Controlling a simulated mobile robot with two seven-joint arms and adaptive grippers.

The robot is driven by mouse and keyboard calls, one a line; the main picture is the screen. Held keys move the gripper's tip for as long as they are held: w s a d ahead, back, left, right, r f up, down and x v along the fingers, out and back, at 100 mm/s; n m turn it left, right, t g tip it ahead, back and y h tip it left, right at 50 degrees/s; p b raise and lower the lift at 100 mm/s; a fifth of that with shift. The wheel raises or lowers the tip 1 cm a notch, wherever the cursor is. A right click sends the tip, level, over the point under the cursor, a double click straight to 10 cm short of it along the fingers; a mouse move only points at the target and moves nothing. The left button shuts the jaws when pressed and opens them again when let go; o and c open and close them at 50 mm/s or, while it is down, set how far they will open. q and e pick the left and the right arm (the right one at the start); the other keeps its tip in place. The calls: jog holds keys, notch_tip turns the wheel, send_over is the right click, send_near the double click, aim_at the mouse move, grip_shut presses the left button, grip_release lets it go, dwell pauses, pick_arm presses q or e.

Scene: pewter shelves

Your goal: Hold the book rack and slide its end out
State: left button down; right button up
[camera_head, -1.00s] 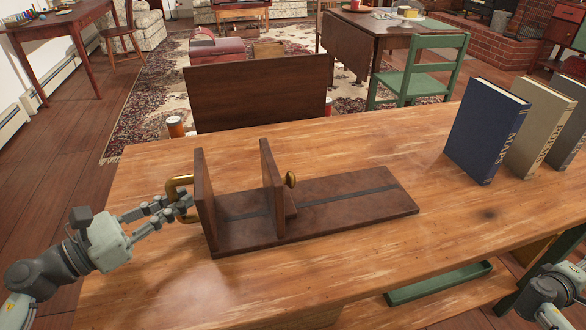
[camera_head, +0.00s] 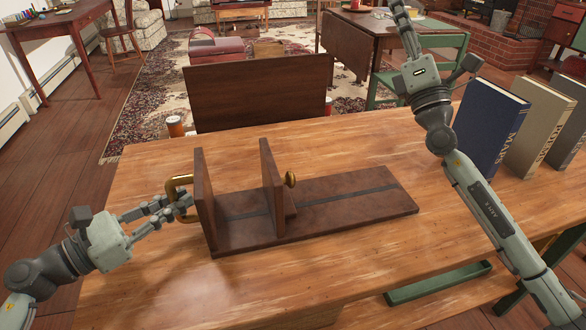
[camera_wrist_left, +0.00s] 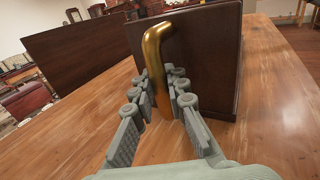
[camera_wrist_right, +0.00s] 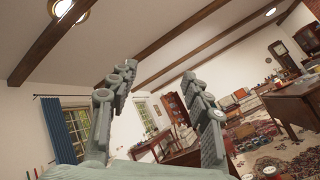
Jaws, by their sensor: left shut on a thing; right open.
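The dark wooden book rack (camera_head: 345,200) lies on the table, with a fixed upright end at its left and a second upright, the sliding end (camera_head: 271,190), part way along the base. A round brass knob (camera_head: 291,179) is on the right face of the sliding end. My left gripper (camera_head: 184,201) is shut on the brass handle (camera_head: 176,184) at the rack's left end; the handle stands between its fingers in the left wrist view (camera_wrist_left: 156,60). My right gripper (camera_wrist_right: 163,85) is open and empty, raised above the table's far side; its fingertips are cut off in the head view.
Several upright books, the nearest a blue one (camera_head: 488,128), stand at the table's right, close to my right arm. The tabletop (camera_head: 300,275) in front of the rack is clear.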

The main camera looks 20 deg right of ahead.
jog(key=w+a+f+n+g+y, duration=0.2)
jog(key=w+a+n+g+y, duration=0.3)
jog(key=a, duration=0.4)
jog(key=w+a+f+n+g+y, duration=0.2)
jog(key=w+a+n+g+y, duration=0.15)
jog(key=a+n+y, duration=0.35)
jog(key=s+a+f+n+g+y, duration=0.1)
jog(key=a+f+n+g, duration=0.2)
jog(key=a+g, duration=0.2)
jog(key=s+a+f+n+g, duration=0.1)
jog(key=a+f+n+g, duration=0.3)
jog(key=a+g, duration=0.15)
jog(key=n+g+h, duration=0.8)
jog(key=g, duration=0.2)
send_near(292, 171)
jog(key=x, duration=0.9)
jog(key=shift+a+f, duration=0.1)
jog(key=shift+f, duration=0.3)
jog(key=shift+c, duration=0.5)
grip_shut()
